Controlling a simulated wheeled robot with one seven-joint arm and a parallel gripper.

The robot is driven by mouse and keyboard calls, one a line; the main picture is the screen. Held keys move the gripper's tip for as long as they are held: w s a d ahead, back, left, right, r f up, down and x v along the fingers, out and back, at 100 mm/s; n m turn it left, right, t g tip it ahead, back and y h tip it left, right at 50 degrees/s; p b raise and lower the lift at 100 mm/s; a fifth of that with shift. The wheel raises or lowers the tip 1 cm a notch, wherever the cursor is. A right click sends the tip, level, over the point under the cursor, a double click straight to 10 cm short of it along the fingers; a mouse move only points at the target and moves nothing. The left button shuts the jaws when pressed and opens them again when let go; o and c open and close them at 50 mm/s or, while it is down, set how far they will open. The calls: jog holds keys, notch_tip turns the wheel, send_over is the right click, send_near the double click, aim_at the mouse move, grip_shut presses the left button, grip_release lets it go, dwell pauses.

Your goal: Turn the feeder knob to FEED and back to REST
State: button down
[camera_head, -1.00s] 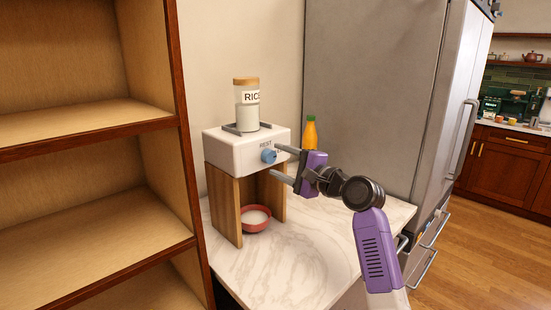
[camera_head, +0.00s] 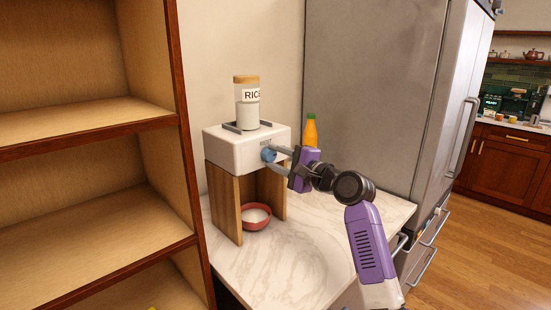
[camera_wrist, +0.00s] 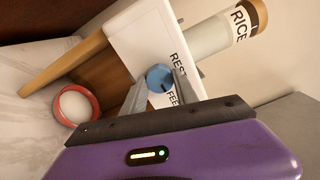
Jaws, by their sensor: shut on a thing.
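The blue feeder knob (camera_head: 268,155) sits on the front of the white feeder box (camera_head: 230,142). My gripper (camera_head: 273,159) is shut on the knob, one finger on each side. A RICE jar (camera_head: 247,108) with a wooden lid stands in the holder on top. A red bowl (camera_head: 256,217) with white contents sits under the box between wooden side panels.
An orange bottle (camera_head: 310,132) with a green cap stands behind my gripper. Wooden shelves (camera_head: 90,195) rise at the left and a grey fridge (camera_head: 375,80) at the right. The marble counter (camera_head: 290,265) in front is clear.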

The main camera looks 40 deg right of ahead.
jog(key=shift+f+n, duration=0.1)
jog(key=shift+n, duration=0.2)
jog(key=n+b, duration=0.2)
jog(key=n, duration=0.1)
jog(key=shift+f+n, duration=0.1)
jog(key=shift+n, duration=0.2)
jog(key=n+b, duration=0.2)
jog(key=n, duration=0.2)
jog(key=shift+n+b, duration=0.3)
jog(key=shift+b, duration=0.1)
jog(key=n+b, duration=0.3)
jog(key=n, duration=0.2)
jog(key=shift+n+b, duration=1.25)
jog(key=shift+n, duration=0.75)
jog(key=c, duration=0.9)
grip_release()
jog(key=shift+c, duration=0.2)
jog(key=shift+r, duration=0.2)
